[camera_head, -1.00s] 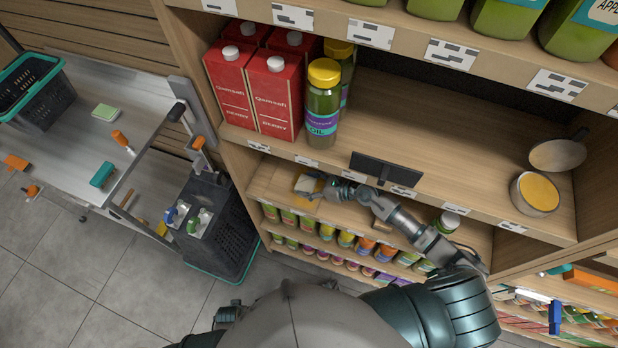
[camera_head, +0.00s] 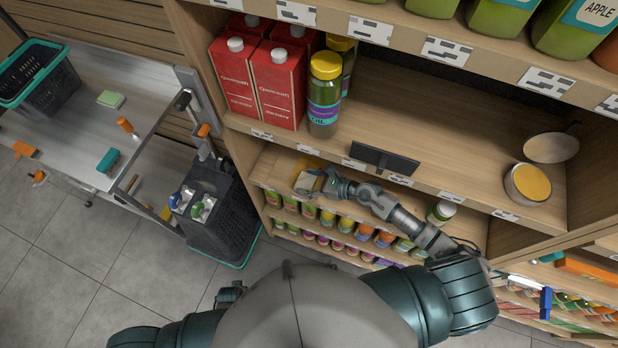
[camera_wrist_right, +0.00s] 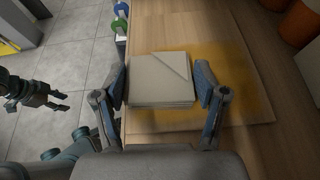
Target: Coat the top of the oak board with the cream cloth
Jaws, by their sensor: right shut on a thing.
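The cream cloth (camera_wrist_right: 162,80) is a folded, pale square pad between the fingers of my right gripper (camera_wrist_right: 160,98), which is shut on it. In the head view the cloth (camera_head: 309,183) is at the left part of the lower shelf, with my right gripper (camera_head: 328,186) to its right. The oak board (camera_wrist_right: 262,108) lies flat under the cloth and extends to its right. A translucent yellow patch covers much of its visible top. The cloth and fingers hide part of the board. My left gripper (camera_wrist_right: 50,98) is open and empty over the floor at the left.
Red cartons (camera_head: 250,82) and an oil bottle (camera_head: 324,98) stand on the shelf above. A dark panel (camera_head: 384,158) sits at that shelf's edge. Several jars (camera_head: 327,217) line the shelf below. A black basket (camera_head: 215,220) stands left of the shelves.

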